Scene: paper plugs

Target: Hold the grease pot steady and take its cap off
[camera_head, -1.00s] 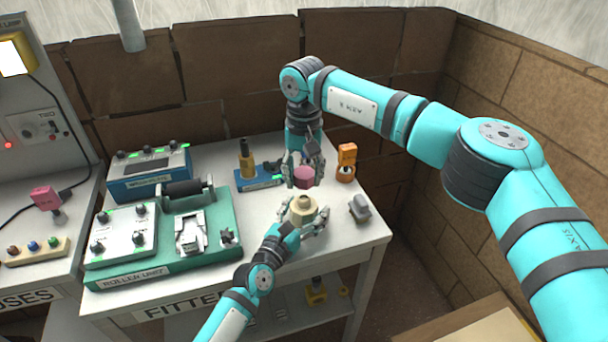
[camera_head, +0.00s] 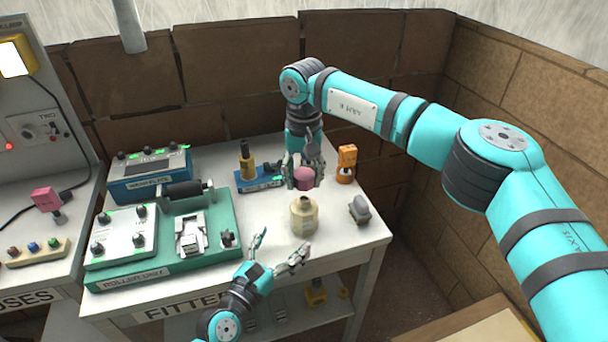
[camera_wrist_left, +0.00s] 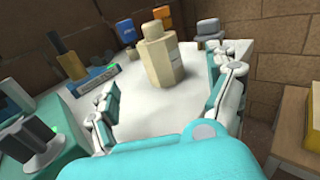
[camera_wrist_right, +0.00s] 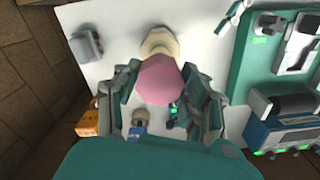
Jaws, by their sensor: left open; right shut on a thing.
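The cream grease pot (camera_head: 303,217) stands upright on the white table, its neck open at the top. It also shows in the left wrist view (camera_wrist_left: 160,60) and partly in the right wrist view (camera_wrist_right: 161,42), where the cap covers some of it. The pink cap (camera_head: 304,179) is held off the pot by my right gripper (camera_head: 303,172), which is shut on it just behind and above the pot; the cap fills the fingers in the right wrist view (camera_wrist_right: 160,80). My left gripper (camera_head: 278,250) is open and empty, in front of the pot and apart from it.
A grey-topped block (camera_head: 359,209) stands right of the pot. An orange device (camera_head: 346,163) is behind it. A blue tray with a bottle (camera_head: 247,163) is behind left. The green roller unit (camera_head: 165,240) fills the table's left. Bare tabletop surrounds the pot.

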